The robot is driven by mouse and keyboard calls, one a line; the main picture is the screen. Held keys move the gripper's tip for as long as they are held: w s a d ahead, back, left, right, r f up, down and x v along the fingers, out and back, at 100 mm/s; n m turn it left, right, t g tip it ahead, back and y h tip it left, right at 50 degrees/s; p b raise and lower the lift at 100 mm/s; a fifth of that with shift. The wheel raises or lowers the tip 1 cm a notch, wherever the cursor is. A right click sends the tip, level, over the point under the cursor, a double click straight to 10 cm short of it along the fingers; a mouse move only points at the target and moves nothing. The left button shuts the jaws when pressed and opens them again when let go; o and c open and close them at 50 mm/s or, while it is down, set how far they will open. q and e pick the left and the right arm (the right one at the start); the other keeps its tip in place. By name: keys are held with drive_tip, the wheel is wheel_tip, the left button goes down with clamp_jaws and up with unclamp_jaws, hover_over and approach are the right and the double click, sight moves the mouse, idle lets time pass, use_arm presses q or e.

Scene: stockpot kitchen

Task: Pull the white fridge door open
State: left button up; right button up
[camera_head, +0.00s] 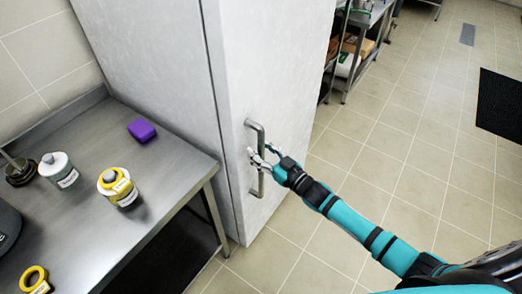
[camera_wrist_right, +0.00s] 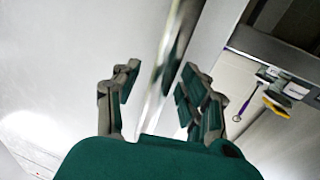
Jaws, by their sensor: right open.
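The white fridge (camera_head: 160,70) stands in the middle of the head view, and its door (camera_head: 275,75) looks shut. A vertical metal handle (camera_head: 262,150) is on the door near its left edge. My right gripper (camera_head: 263,160) is open at the handle, about mid-height. In the right wrist view the open fingers (camera_wrist_right: 157,95) lie on either side of the handle bar (camera_wrist_right: 170,45), with gaps visible; I cannot tell whether either finger touches it. My left gripper is not in view.
A steel table (camera_head: 95,215) stands left of the fridge with a purple block (camera_head: 141,129), a yellow-lidded jar (camera_head: 117,186), a grey-lidded jar (camera_head: 58,170) and a yellow ring-shaped item (camera_head: 35,281). Tiled floor (camera_head: 400,140) before the door is clear. A shelf rack (camera_head: 358,50) stands beyond.

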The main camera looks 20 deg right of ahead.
drive_tip(key=shift+c, duration=0.4)
clamp_jaws()
drive_tip(key=shift+f, duration=0.1)
